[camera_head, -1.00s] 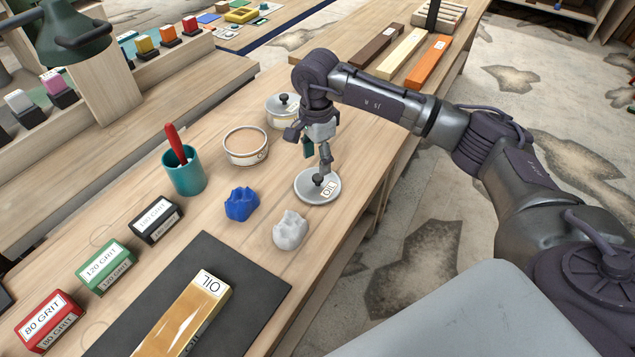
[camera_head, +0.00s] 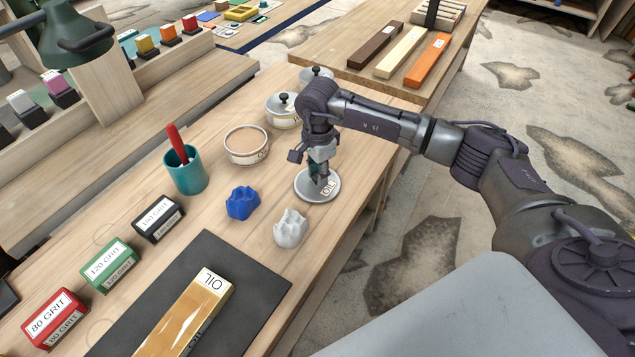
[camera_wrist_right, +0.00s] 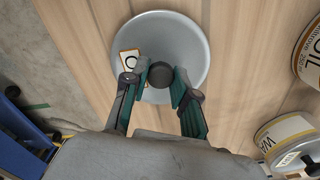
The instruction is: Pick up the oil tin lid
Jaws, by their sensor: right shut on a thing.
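The oil tin lid (camera_head: 308,194) is a round grey metal disc with a dark knob and a white "OIL" label. It lies flat on the wooden bench near its right edge in the head view. In the right wrist view the lid (camera_wrist_right: 190,38) shows with its dark knob (camera_wrist_right: 160,74) between the fingers. My right gripper (camera_head: 318,182) is over the lid, pointing down, shut on the knob; it also shows in the right wrist view (camera_wrist_right: 160,82). The open oil tin (camera_head: 246,147) stands on the bench to the left of the lid. My left gripper is not in view.
A lidded tin (camera_head: 282,112) and another behind it stand behind my gripper. A blue lump (camera_head: 242,203) and a grey lump (camera_head: 290,228) lie in front of the lid. A teal cup (camera_head: 186,171) holds a red-handled tool.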

